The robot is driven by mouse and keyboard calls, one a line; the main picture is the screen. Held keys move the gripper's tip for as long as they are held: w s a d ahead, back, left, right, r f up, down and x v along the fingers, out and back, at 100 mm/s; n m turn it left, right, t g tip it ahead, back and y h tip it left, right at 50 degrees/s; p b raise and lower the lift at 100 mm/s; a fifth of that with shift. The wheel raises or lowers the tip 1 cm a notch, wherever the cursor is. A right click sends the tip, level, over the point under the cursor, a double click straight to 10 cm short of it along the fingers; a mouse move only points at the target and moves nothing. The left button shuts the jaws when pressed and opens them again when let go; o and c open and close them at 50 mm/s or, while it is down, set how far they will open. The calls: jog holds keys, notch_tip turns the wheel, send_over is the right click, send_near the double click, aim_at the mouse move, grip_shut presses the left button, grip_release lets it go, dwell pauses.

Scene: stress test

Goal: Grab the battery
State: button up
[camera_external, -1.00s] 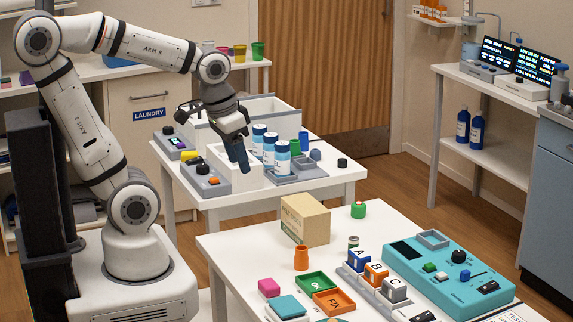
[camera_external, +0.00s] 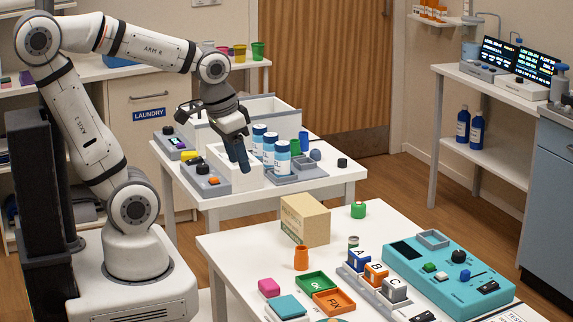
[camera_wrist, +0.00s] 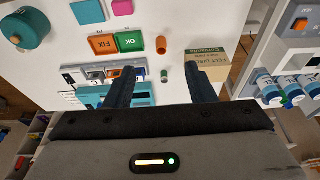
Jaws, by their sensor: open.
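My gripper (camera_external: 232,142) is above the back table, beside the blue-and-white bottles, away from the battery. Its two dark fingers (camera_wrist: 160,90) are apart with nothing between them.
A teal device (camera_external: 450,290) lies to the right. Bottles (camera_external: 270,150) stand close to my gripper.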

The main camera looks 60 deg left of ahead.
dwell(0.4)
jog(key=m+g+b, duration=0.2)
jog(key=m+b, duration=0.2)
jog(key=m, duration=0.1)
send_over(354, 238)
jog(key=shift+h, duration=0.3)
jog(key=f, duration=1.9)
jog(key=shift+s, duration=0.35)
jog(key=f, duration=0.4)
jog(key=f+p, duration=0.1)
jog(key=f, duration=0.2)
jog(key=shift+w, duration=0.35)
grip_shut()
